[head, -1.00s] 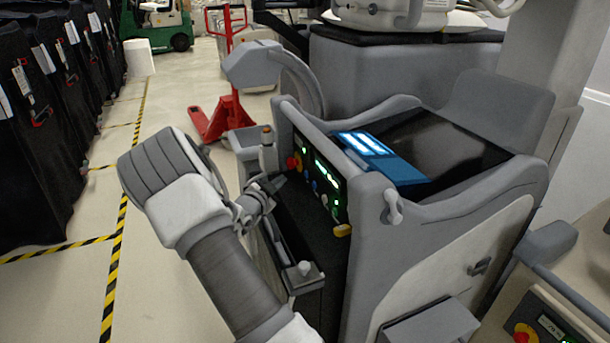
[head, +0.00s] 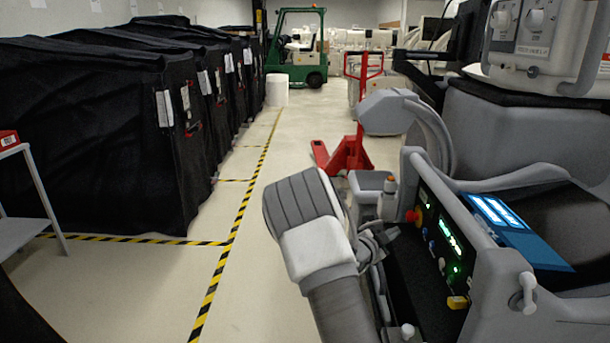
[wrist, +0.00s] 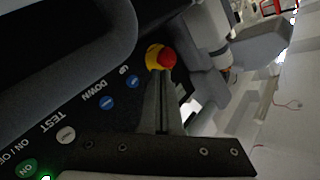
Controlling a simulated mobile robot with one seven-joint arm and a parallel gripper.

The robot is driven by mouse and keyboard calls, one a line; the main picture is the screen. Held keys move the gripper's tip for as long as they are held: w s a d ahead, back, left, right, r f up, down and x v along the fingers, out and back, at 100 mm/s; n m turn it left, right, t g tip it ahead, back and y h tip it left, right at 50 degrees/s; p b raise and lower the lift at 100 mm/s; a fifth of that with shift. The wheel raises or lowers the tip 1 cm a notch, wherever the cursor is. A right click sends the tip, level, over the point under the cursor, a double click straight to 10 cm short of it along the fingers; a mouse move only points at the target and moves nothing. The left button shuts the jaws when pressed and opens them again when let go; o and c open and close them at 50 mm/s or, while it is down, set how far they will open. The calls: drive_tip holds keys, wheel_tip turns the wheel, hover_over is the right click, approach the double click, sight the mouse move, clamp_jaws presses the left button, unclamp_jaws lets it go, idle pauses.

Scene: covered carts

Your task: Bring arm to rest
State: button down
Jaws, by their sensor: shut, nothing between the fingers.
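My arm reaches up from the bottom of the head view and bends over at a thick grey-and-white joint. My gripper (head: 388,234) is small and partly hidden there, beside the control panel (head: 446,244) of a grey machine. In the wrist view my gripper (wrist: 163,82) is shut and empty, its dark fingers together. The fingertips appear just below the red stop button (wrist: 167,58) with its yellow collar. I cannot tell whether they touch the panel. The labelled buttons UP, DOWN and TEST lie to the left of the fingers.
Black covered carts (head: 95,135) line the left side behind yellow-black floor tape (head: 222,262). A red pallet jack (head: 350,150) and green forklift (head: 298,50) stand farther back. A blue-edged screen (head: 515,230) tops the machine. The floor left of my arm is clear.

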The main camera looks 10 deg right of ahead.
drive_tip(key=s+a+r+n+t+y, duration=0.1)
drive_tip(key=s+a+r+n+y, duration=0.1)
drive_tip(key=a+r+n+y, duration=0.35)
drive_tip(key=s+a+r+n+t+y, duration=0.1)
drive_tip(key=s+a+r+n+y, duration=0.1)
drive_tip(key=a+r+y, duration=0.65)
drive_tip(key=s+a+r+n+g, duration=0.15)
drive_tip(key=s+a+n, duration=0.25)
drive_tip(key=s+a, duration=0.55)
drive_tip(key=s+a+n+g, duration=0.2)
drive_tip(key=s+n, duration=0.2)
drive_tip(key=s, duration=0.7)
drive_tip(key=s+a+n+g, duration=0.15)
drive_tip(key=s+n, duration=0.25)
drive_tip(key=s, duration=0.8)
wheel_tip(320, 180, up, 18)
drive_tip(key=p, duration=1.7)
drive_tip(key=shift+w, duration=0.2)
drive_tip(key=shift+d+f+m, duration=0.1)
drive_tip(key=shift+d+m, duration=0.05)
drive_tip(key=shift+m, duration=0.1)
